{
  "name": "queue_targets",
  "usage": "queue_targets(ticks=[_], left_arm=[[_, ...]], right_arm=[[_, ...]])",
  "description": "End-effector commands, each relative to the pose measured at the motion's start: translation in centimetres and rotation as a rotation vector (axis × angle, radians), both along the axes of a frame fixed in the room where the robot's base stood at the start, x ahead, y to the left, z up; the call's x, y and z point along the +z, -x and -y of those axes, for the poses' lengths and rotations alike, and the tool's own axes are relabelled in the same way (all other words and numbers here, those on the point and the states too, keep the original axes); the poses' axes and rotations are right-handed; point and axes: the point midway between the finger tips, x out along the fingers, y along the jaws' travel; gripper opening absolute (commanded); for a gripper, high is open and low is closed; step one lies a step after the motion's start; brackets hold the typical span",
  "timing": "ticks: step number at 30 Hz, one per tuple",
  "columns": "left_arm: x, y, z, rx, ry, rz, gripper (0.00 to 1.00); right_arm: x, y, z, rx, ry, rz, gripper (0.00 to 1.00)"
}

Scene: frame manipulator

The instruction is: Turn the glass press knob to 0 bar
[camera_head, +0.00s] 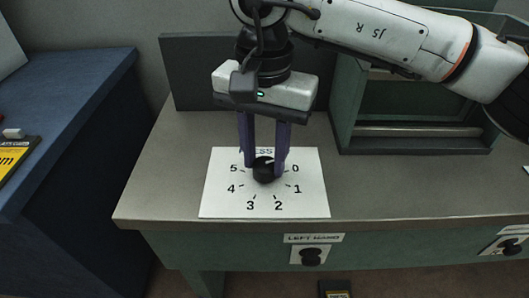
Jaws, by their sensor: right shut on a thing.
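The glass press knob (264,170) is a round black knob on a white dial plate (222,207). The plate is marked 0 to 5, with 0 at the upper right, 5 at the upper left and 2 and 3 at the bottom. My right gripper (263,168) comes down from above. Its two dark purple fingers stand on the left and right sides of the knob and are shut on it. I cannot tell where the knob's pointer aims. The plate's title is partly hidden behind the fingers. My left gripper is not in view.
The plate lies on a grey worktop (160,190) with a dark upright panel (190,75) behind it. A green open frame (420,130) stands at the back right. Two labelled black knobs, one at the middle (311,257) and one at the right (512,247), sit on the front face. A blue cabinet (75,120) is at the left.

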Motion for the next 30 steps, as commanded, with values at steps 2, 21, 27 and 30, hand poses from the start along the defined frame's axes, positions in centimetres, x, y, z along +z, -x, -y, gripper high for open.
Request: queue_targets(ticks=[2,21,27,30], left_arm=[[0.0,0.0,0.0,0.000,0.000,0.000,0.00],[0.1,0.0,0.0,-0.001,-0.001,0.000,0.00],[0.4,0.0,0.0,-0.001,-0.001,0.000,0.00],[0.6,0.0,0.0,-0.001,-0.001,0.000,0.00]], right_arm=[[0.2,0.0,0.0,0.003,-0.002,0.003,0.09],[0.6,0.0,0.0,0.001,0.000,0.002,0.50],[4.0,-0.1,-0.1,0.001,-0.002,0.005,0.50],[6.1,-0.1,-0.1,0.001,-0.001,0.005,0.50]])
